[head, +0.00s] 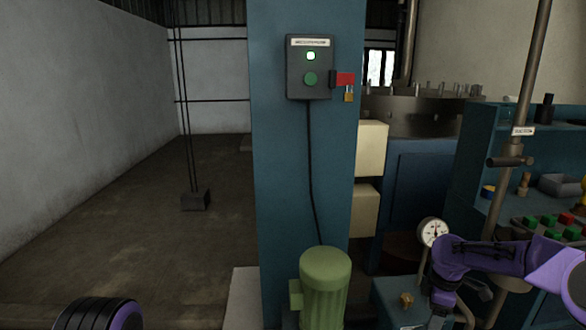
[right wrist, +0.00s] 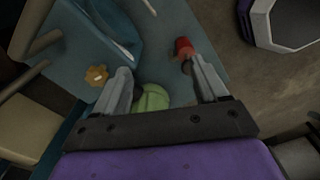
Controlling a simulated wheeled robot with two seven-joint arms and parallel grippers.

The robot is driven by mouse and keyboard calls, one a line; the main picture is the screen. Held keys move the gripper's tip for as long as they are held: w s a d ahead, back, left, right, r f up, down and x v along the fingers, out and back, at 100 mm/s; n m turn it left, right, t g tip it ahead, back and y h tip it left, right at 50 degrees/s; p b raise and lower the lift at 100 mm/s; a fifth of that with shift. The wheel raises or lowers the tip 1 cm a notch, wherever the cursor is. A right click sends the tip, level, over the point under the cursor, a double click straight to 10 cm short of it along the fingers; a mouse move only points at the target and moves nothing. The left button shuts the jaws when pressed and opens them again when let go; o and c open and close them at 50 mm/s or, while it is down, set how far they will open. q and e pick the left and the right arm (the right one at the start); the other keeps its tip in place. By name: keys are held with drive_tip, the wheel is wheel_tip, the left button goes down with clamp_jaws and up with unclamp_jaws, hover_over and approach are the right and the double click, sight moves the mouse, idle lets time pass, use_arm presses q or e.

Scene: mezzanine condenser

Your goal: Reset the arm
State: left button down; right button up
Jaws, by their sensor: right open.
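My right arm, purple, reaches in from the right of the head view. Its gripper (head: 428,322) points down at the bottom edge there, over a blue-green surface with a brass knob (head: 406,300). In the right wrist view the gripper (right wrist: 160,78) is open, with its fingers spread wide and nothing held. A red knob (right wrist: 184,47) is close to the right fingertip; I cannot tell whether they touch. The brass knob (right wrist: 96,74) is beside the left finger. A purple and black part of mine shows at the bottom left of the head view; my left gripper is not visible.
A pressure gauge (head: 433,231) stands close to my right arm. A green motor (head: 324,285) stands before the blue column (head: 268,150), which carries a lit control box (head: 310,68) and padlock (head: 348,95). A cluttered bench (head: 478,195) is at right. Floor at left is mostly clear.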

drive_tip(key=s+a+f+m+t+y, duration=0.1)
drive_tip(key=s+a+f+m, duration=0.5)
drive_tip(key=f, duration=0.4)
drive_tip(key=s+a+f+m, duration=0.3)
drive_tip(key=s+a+f, duration=0.2)
drive_tip(key=s+f, duration=0.4)
drive_tip(key=s+f+m+t+h, duration=0.1)
drive_tip(key=s+f+m, duration=0.45)
drive_tip(key=s, duration=0.45)
drive_tip(key=s+d+r+m+h, duration=0.1)
drive_tip(key=s+d+r+m, duration=0.1)
drive_tip(key=s, duration=0.4)
drive_tip(key=s+d+r+m+t+h, duration=0.1)
drive_tip(key=s+d+r+m+h, duration=0.1)
drive_tip(key=s, duration=0.4)
drive_tip(key=shift+s+d+m+h, duration=0.2)
drive_tip(key=shift+d+m+h, duration=0.1)
drive_tip(key=shift+d+m, duration=0.4)
drive_tip(key=shift+a, duration=0.15)
idle(1.5)
